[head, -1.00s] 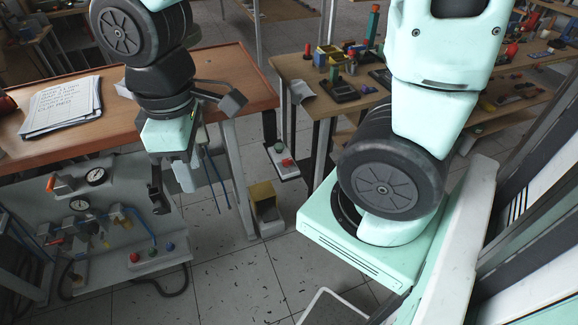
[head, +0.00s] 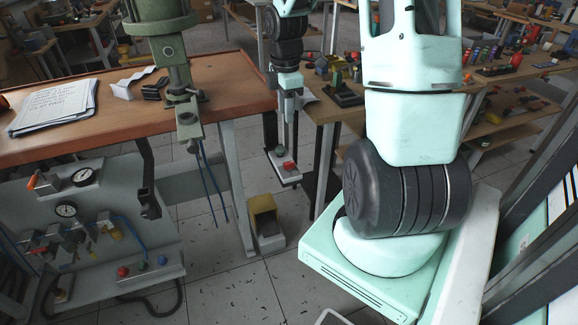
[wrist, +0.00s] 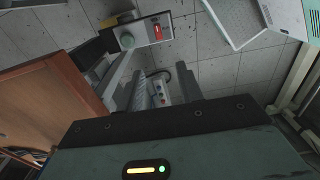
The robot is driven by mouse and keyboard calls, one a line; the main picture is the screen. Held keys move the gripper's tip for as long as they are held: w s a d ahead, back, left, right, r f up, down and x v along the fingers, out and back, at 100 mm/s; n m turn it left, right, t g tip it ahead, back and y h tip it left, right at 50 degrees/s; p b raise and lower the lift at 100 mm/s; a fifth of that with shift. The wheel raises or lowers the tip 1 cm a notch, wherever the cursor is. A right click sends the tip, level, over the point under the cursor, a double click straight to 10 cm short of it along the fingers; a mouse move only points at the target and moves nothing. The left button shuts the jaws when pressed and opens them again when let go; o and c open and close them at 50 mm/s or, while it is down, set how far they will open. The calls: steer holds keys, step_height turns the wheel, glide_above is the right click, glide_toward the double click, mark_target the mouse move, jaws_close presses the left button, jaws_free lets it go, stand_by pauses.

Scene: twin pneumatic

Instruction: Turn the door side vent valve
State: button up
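A pneumatic panel (head: 110,262) stands below the left bench in the head view. It carries an orange-handled valve (head: 36,182), an upper gauge (head: 85,177), a lower gauge (head: 66,210) and small fittings with blue and yellow parts. I cannot tell which handle is the door side vent valve. My gripper (head: 287,140) hangs pointing down, right of the left bench and well apart from the panel. It is small and partly merges with the background, so its finger opening is unclear.
A grey box with red and green buttons (head: 288,173) is close to my gripper; it also shows in the wrist view (wrist: 143,34). A green machine (head: 165,45) stands at the left bench (head: 110,128). A yellow bin (head: 264,222) stands by the bench leg. Floor in front is open.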

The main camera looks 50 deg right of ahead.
steer(key=b, duration=0.2)
glide_toward(289, 162)
step_height(289, 162, down, 9)
steer(key=shift+a+r, duration=0.1)
steer(key=shift+r, duration=0.05)
steer(key=shift+c, duration=0.3)
jaws_close()
